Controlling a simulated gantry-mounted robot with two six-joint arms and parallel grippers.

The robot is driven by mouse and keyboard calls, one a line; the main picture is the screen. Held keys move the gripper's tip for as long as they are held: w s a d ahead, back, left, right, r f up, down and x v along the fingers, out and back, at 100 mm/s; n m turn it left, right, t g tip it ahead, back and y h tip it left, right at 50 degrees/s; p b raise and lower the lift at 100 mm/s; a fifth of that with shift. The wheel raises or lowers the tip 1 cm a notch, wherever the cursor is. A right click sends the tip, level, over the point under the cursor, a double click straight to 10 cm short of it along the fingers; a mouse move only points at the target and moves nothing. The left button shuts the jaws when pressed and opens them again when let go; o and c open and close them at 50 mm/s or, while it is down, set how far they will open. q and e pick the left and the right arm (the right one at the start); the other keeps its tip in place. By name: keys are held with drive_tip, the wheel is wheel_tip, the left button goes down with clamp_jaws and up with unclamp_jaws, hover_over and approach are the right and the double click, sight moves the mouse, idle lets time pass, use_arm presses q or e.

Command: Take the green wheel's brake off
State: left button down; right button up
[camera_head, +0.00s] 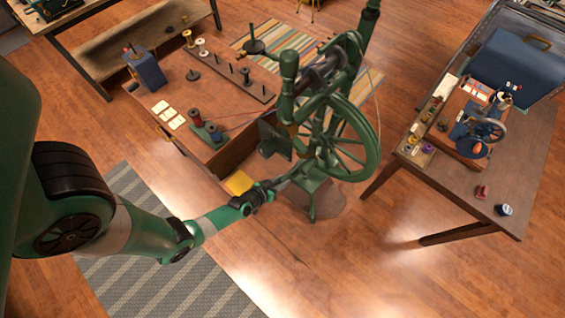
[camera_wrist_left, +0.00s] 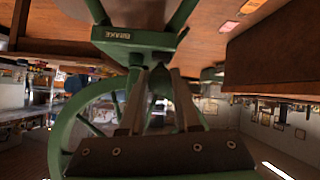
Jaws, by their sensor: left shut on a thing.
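The green spinning wheel (camera_head: 372,155) stands upright on the wood floor at the middle, its spoked wheel toward the right. My left arm comes in from the left and its gripper (camera_head: 276,187) is at the wheel's lower left side. In the left wrist view a green bar with the label BRAKE (camera_wrist_left: 122,36) lies just beyond the fingers. My left gripper (camera_wrist_left: 157,98) is shut on a green part (camera_wrist_left: 156,80) beside that label, seemingly the brake lever. The fingers hide much of it. My right gripper is not in view.
A wooden table (camera_head: 215,75) with spools and a bobbin rack stands left of the wheel. Another table (camera_head: 505,190) at the right holds a small blue machine and a blue case (camera_head: 515,65). A striped grey rug (camera_head: 150,270) lies at lower left. Floor in front is clear.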

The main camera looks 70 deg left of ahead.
use_arm(q)
drive_tip(key=c, duration=0.6)
unclamp_jaws()
drive_tip(key=p+v, duration=0.6)
drive_tip(key=v, duration=0.5)
drive_tip(key=shift+s+d+r, duration=0.1)
drive_tip(key=shift+s+r, duration=0.1)
drive_tip(key=shift+s, duration=0.05)
